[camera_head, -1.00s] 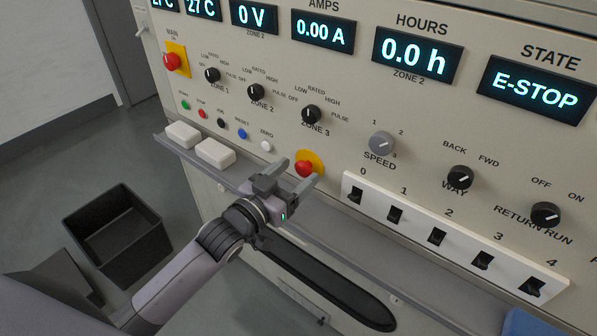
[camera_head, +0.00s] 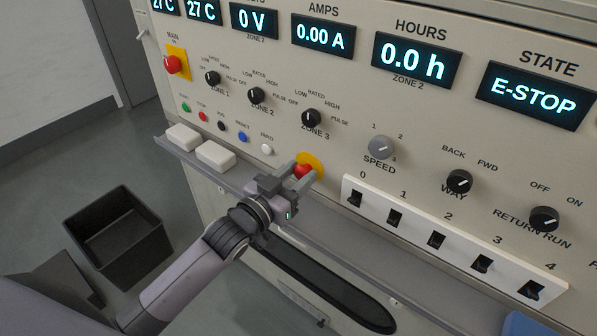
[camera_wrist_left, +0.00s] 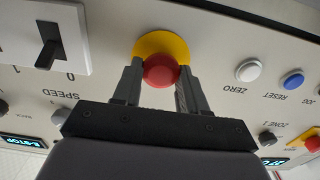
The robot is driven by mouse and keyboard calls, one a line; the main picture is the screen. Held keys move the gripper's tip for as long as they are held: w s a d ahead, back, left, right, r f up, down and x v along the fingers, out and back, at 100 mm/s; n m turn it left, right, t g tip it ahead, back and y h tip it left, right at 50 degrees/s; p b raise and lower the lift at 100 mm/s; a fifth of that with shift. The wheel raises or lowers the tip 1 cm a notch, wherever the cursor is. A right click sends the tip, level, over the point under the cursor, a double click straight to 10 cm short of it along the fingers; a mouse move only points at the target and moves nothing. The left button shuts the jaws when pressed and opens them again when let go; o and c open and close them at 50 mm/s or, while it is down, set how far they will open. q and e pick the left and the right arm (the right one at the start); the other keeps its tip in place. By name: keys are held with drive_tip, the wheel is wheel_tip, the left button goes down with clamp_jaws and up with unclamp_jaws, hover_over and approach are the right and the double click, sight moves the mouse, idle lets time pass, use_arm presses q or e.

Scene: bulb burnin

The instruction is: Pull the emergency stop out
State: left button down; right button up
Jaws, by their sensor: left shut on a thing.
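The emergency stop is a red mushroom button (camera_head: 303,171) on a yellow round plate (camera_head: 313,160), low on the panel, left of the switch strip. It also shows in the left wrist view as a red cap (camera_wrist_left: 160,71) in front of its yellow plate (camera_wrist_left: 161,45). My left gripper (camera_head: 296,178) is at the button, with one finger on each side of the red cap, shut on it. In the left wrist view its fingertips (camera_wrist_left: 157,72) flank the cap. The state display (camera_head: 533,95) reads E-STOP. My right gripper is not in view.
A second red button on a yellow plate (camera_head: 174,64), marked MAIN, is at the upper left. Knobs, small push buttons and a white switch strip (camera_head: 450,240) surround the spot. A ledge (camera_head: 330,245) runs below the panel. A black bin (camera_head: 118,232) stands on the floor at left.

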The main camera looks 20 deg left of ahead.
use_arm(q)
drive_tip(key=shift+s+r, duration=0.1)
drive_tip(key=shift+s, duration=0.2)
drive_tip(key=shift+p, duration=0.3)
drive_tip(key=shift+f, duration=0.2)
drive_tip(key=c, duration=0.6)
unclamp_jaws()
drive_tip(key=shift+s+a, duration=0.1)
drive_tip(key=shift+r, duration=0.1)
drive_tip(key=shift+s, duration=0.1)
drive_tip(key=v, duration=0.7)
drive_tip(key=shift+a, duration=0.1)
